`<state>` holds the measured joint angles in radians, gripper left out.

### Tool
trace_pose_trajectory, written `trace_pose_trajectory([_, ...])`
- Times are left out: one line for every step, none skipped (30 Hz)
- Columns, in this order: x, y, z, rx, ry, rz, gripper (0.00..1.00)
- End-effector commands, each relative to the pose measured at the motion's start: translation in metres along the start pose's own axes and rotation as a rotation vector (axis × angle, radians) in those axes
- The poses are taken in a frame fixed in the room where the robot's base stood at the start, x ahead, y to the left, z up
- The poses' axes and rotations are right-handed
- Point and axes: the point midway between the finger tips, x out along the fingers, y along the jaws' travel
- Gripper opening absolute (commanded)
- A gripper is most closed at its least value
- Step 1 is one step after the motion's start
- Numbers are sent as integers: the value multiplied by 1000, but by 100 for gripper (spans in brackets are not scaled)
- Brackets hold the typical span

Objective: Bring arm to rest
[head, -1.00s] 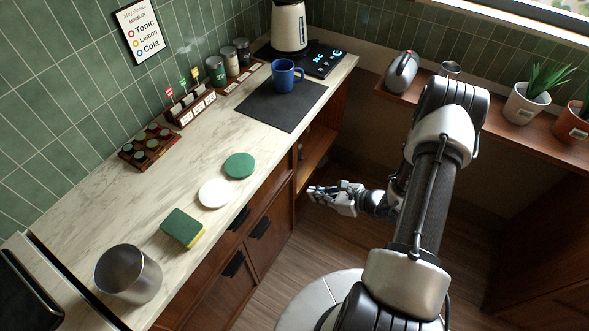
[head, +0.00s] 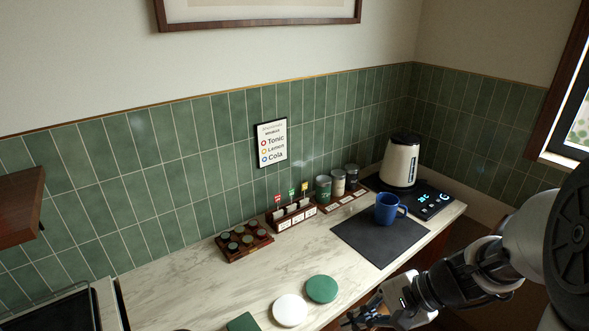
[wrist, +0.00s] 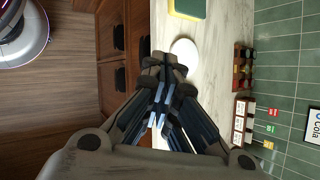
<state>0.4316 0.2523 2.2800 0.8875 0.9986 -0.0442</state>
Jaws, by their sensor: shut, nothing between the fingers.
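My gripper (head: 366,318) shows at the bottom of the head view, beside the counter's front edge and below the dark mat. It is shut and empty. In the wrist view its fingers (wrist: 160,95) meet together, seen from above with the floor and cabinet fronts to the left and the counter to the right. My arm reaches in from the right side of the head view. No object touches the fingers.
The counter (head: 165,295) holds a blue mug (head: 386,208) on a dark mat (head: 375,243), a kettle (head: 401,160), a white disc (head: 290,310), a green disc (head: 321,289), a rack of small pods (head: 244,241) and canisters (head: 338,183). Cabinet drawers (wrist: 112,75) lie below.

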Motion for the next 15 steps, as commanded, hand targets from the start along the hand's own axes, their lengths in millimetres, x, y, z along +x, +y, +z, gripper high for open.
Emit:
trace_pose_trajectory([-9,0,20,-104,29,46,0])
trace_pose_trajectory([-13,2,30,-159,45,75,0])
trace_pose_trajectory([-20,6,43,-233,67,114,0])
trace_pose_trajectory([-24,9,51,-287,86,141,0])
trace_pose_trajectory([-29,13,59,-341,105,168,0])
trace_pose_trajectory([-36,17,69,-413,133,204,0])
trace_pose_trajectory([-41,21,75,-465,154,230,0])
trace_pose_trajectory([-46,24,82,-519,178,255,0])
trace_pose_trajectory([-53,29,89,-589,210,288,0])
trace_pose_trajectory([-58,33,94,-640,236,312,0])
trace_pose_trajectory([-64,37,98,-692,263,335,0])
trace_pose_trajectory([-71,42,104,-757,298,365,0])
trace_pose_trajectory([-77,45,107,-805,326,385,0])
trace_pose_trajectory([-82,48,110,-849,353,405,0])
trace_pose_trajectory([-89,52,113,-905,388,428,0])
